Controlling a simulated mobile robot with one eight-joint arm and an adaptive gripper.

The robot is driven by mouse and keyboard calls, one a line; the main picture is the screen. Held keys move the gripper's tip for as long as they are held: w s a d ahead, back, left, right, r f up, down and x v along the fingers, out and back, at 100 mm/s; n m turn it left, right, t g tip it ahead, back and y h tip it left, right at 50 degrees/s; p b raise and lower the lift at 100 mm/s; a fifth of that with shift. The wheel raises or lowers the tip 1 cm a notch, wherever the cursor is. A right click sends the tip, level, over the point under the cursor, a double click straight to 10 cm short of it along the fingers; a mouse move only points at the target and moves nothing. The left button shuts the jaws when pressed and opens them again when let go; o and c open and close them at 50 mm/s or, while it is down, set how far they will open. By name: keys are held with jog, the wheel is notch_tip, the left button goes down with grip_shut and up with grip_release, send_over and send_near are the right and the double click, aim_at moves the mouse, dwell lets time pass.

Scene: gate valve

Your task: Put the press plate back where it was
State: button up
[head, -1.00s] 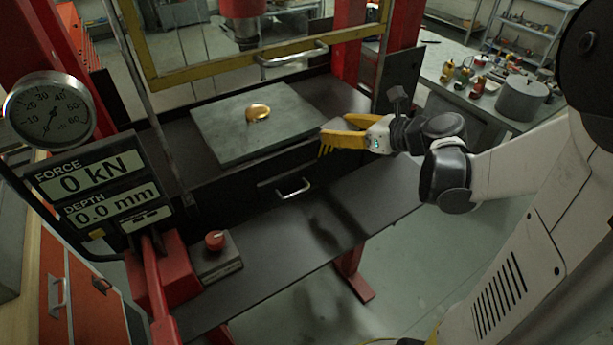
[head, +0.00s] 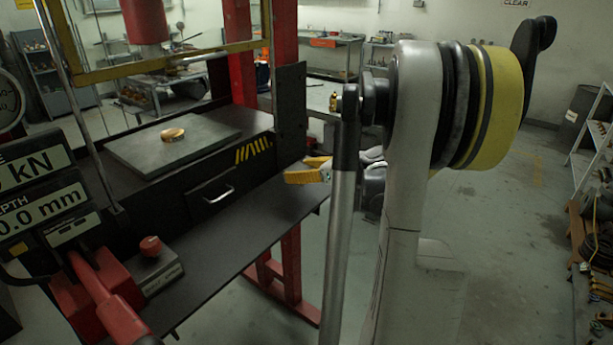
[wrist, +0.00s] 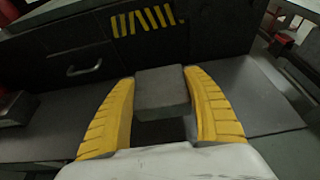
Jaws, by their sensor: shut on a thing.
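My gripper (wrist: 162,105) has two yellow ribbed fingers, shut on a small grey block-like plate (wrist: 162,88), which I take to be the press plate. In the head view, my gripper (head: 306,174) is off the right front of the press, beside the right end of the lower black shelf. The held plate cannot be made out there. A larger grey slab (head: 205,150) lies flat on the press bed with a round gold piece (head: 172,134) on it.
The black press front has a drawer (head: 217,196) and yellow stripes (head: 254,150). A control box with a red knob (head: 151,248) stands on the lower shelf (head: 235,245), otherwise clear. Red posts and a yellow-framed guard (head: 165,62) surround the bed. Open floor lies to the right.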

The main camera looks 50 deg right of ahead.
jog(key=b, duration=0.2)
send_over(280, 201)
notch_tip(280, 201, down, 4)
jog(key=shift+r, duration=0.15)
jog(key=shift+f+b, duration=1.1)
jog(key=shift+f, duration=0.85)
jog(key=shift+f, duration=0.15)
jog(key=o, duration=1.4)
